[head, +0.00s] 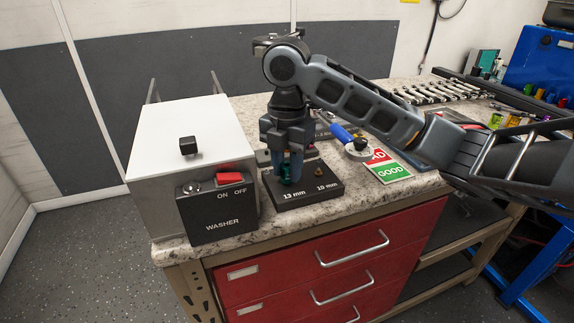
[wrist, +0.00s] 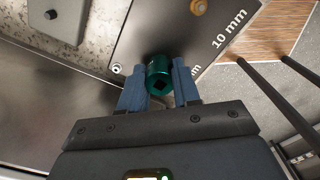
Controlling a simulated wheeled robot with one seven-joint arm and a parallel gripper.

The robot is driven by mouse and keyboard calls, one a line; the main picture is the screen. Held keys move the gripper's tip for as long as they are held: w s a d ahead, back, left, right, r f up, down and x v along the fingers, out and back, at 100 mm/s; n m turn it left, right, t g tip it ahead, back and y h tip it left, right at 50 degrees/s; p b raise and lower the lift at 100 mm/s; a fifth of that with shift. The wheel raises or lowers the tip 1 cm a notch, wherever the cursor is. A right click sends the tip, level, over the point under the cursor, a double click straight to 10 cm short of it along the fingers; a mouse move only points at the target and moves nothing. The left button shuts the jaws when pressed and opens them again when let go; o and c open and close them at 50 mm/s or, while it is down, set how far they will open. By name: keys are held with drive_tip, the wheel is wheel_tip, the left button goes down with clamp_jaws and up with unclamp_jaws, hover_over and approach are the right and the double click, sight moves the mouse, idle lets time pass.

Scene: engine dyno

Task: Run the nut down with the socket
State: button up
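Whether the socket rests on the block or is raised, I cannot tell. A small brass-coloured piece (head: 318,172) stands at the 10 mm mark. I cannot make out the nut for certain.
A white washer cabinet (head: 180,140) with a black switch box (head: 217,207) stands close left of the block. Wrenches (head: 440,91) lie farther back on the speckled worktop (head: 350,197).

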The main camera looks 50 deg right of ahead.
clamp_jaws()
drive_tip(key=m+p, duration=0.2)
drive_tip(key=shift+r+p, duration=0.3)
drive_tip(key=m+p, duration=0.4)
drive_tip(key=m, duration=0.1)
drive_tip(key=shift+m, duration=0.4)
drive_tip(key=shift+f+m, duration=0.35)
drive_tip(key=shift+m, duration=0.25)
drive_tip(key=m, duration=0.7)
drive_tip(key=shift+o, duration=2.3)
unclamp_jaws()
